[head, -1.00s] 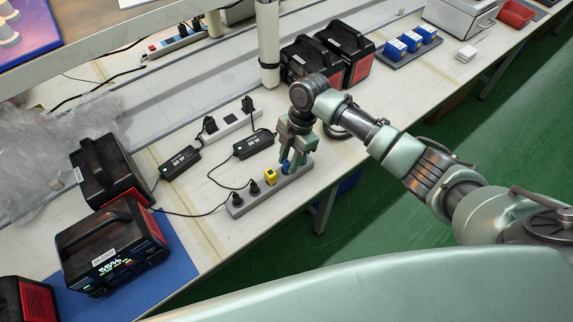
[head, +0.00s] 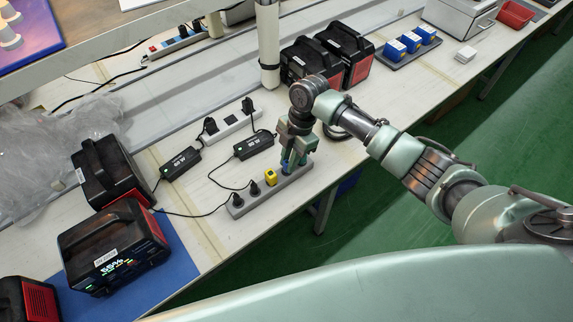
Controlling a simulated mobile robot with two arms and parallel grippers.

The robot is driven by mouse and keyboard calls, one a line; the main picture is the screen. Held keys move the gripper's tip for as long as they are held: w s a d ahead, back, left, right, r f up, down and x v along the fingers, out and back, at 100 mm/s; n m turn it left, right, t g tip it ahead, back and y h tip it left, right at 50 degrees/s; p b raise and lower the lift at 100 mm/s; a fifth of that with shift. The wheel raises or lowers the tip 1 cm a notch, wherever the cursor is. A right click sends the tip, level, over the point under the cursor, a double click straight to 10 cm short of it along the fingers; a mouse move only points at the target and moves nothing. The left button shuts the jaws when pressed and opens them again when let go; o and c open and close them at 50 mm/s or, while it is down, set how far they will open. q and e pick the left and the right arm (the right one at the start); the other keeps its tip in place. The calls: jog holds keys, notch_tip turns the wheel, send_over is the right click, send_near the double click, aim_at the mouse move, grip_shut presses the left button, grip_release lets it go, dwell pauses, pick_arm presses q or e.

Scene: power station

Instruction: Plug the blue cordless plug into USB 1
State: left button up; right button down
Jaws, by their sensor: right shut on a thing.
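A grey power strip (head: 241,205) lies near the front edge of the bench. Two black plugs (head: 254,188) and a yellow plug (head: 270,177) stand in it. My right gripper (head: 288,166) points down over the right part of the strip. It is shut on the blue cordless plug (head: 286,166), of which only a small part shows between the fingers. The plug is at or just above the strip's surface; I cannot tell how deep it sits. The USB sockets are too small or hidden to make out. My left gripper is not in view.
A white power strip (head: 232,124) with black plugs and two black adapters (head: 254,145) lie behind. Black-and-red power stations (head: 113,247) stand at left, others at back. A post (head: 268,50) rises behind my arm. Cables cross the bench.

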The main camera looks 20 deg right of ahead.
aim_at(285, 163)
jog(key=shift+s+a+p+v, duration=0.1)
jog(key=shift+a+p+v, duration=0.1)
jog(key=shift+p+v, duration=0.75)
jog(key=shift+s+a+p+v, duration=0.1)
jog(key=shift+a+p+v, duration=0.1)
jog(key=shift+p+v, duration=0.7)
jog(key=shift+s+a+p+v, duration=0.1)
jog(key=shift+a+p+v, duration=0.15)
jog(key=shift+p+v, duration=0.65)
jog(key=shift+r, duration=0.25)
